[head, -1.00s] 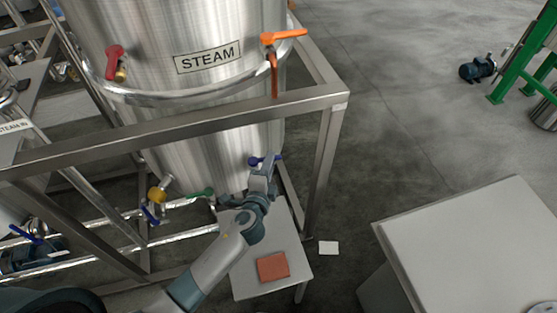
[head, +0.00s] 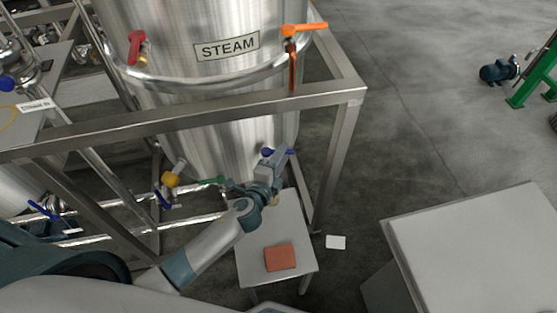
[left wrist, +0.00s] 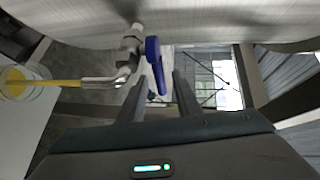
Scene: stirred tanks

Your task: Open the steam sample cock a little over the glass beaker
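The steel tank labelled STEAM (head: 227,46) fills the upper left of the head view. My left gripper (left wrist: 160,80) is at the sample cock low on its side. In the left wrist view the steel cock body (left wrist: 130,45) has a blue lever (left wrist: 154,62) between my two spread fingers, with a gap on at least one side. A yellow stream (left wrist: 58,83) runs from the spout into the glass beaker (left wrist: 27,92), which holds yellow liquid. In the head view the blue lever (head: 267,152) shows beside my left gripper (head: 283,157). My right gripper is not in view.
A small white table (head: 252,262) below the cock carries a red-brown pad (head: 280,257). The grey frame (head: 345,140) runs around the tank. An orange lever (head: 303,29) and a red lever (head: 136,46) are higher up. A large pale box (head: 465,250) stands at right.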

